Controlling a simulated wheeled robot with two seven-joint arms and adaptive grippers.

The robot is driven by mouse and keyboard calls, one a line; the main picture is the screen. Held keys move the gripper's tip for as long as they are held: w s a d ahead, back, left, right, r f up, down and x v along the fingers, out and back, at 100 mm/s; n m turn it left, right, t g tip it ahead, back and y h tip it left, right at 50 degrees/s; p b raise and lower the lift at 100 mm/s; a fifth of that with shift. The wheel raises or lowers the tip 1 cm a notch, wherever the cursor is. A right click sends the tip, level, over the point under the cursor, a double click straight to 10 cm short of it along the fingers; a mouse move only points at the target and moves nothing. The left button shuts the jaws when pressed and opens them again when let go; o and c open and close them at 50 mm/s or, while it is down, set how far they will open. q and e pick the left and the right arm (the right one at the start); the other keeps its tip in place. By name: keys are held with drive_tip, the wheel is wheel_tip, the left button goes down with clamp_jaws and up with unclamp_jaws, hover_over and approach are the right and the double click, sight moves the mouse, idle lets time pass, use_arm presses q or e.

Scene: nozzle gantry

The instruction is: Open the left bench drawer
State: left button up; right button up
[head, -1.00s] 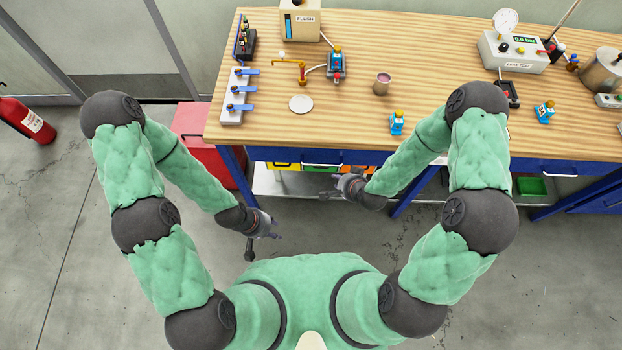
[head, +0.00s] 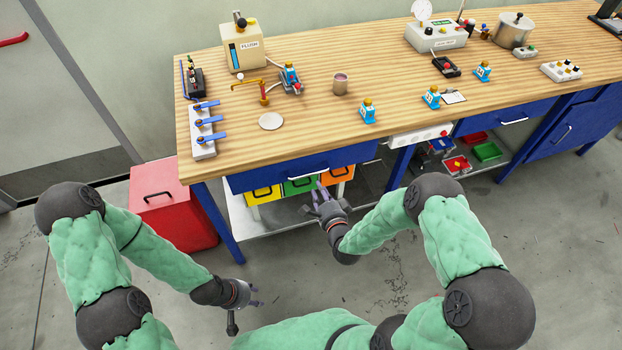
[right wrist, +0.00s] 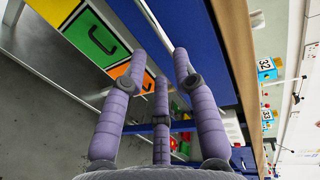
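The left bench drawer (head: 300,169) has a blue front under the wooden top at the left end of the bench, and it looks shut. Its pale bar handle (head: 308,175) runs along the front. My right gripper (head: 322,197) is just below and in front of the drawer, fingers spread and pointing at the bench, with nothing held. In the right wrist view, the handle (right wrist: 157,27) crosses the blue front beyond the open fingers (right wrist: 158,66), apparently apart from them. My left gripper (head: 256,297) is low over the floor, away from the bench, fingers apart and empty.
Yellow (head: 263,194), green (head: 299,186) and orange (head: 337,174) bins sit below the drawer, close behind my right gripper. A red chest (head: 172,208) stands left of the blue bench leg (head: 218,222). The floor in front of the bench is clear.

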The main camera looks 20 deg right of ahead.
sight(312, 174)
drive_tip(key=b+x, duration=0.2)
drive_tip(key=x, duration=0.7)
drive_tip(key=shift+b, duration=0.3)
clamp_jaws()
